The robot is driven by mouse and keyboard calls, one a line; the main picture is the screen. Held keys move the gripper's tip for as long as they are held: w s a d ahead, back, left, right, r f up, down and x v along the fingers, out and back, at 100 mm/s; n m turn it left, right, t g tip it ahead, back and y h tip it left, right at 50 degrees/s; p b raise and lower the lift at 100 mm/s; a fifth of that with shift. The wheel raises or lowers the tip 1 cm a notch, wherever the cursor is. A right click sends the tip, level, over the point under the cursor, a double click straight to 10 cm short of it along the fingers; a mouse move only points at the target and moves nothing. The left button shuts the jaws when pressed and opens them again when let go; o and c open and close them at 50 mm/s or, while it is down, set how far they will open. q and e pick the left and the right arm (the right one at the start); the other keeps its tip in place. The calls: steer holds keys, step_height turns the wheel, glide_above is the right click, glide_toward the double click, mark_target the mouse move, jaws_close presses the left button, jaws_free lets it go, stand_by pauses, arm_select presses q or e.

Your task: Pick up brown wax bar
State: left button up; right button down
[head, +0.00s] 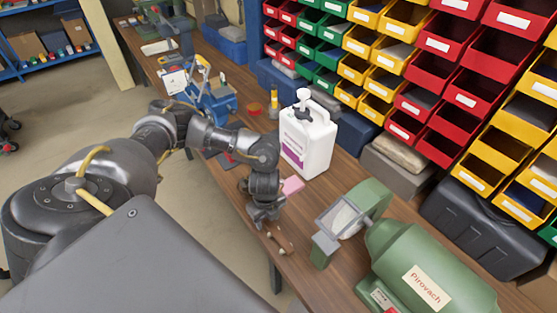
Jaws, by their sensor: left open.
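My left gripper (266,218) is open, pointing down above the wooden workbench (236,180) near its front edge. Small brownish pieces (283,250) lie on the bench just below and beside the fingertips. They are too small and too close in colour to the wood for me to tell whether one is the brown wax bar. A pink block (291,186) lies just beyond the gripper, in front of the white jug. I see nothing held between the fingers. My right gripper is not in view.
A white pump jug (307,140) stands behind the gripper. A green bench grinder (420,265) fills the right front. A blue tool (212,98) and a yellow bottle (274,103) stand farther back. Coloured bins (400,50) line the wall.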

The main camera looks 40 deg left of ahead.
arm_select(q)
jaws_close()
steer(key=shift+r, duration=0.1)
stand_by(0.3)
steer(key=shift+r+b, duration=0.3)
steer(key=shift+r, duration=0.2)
steer(key=r, duration=0.2)
steer(key=shift+s+r, duration=0.35)
steer(key=shift+r, duration=0.05)
steer(key=s+r+p, duration=0.6)
steer(key=s+r, duration=0.3)
steer(key=s, duration=0.4)
steer(key=shift+s+a+p, duration=0.15)
steer(key=shift+a+p, duration=0.1)
steer(key=shift+p, duration=0.1)
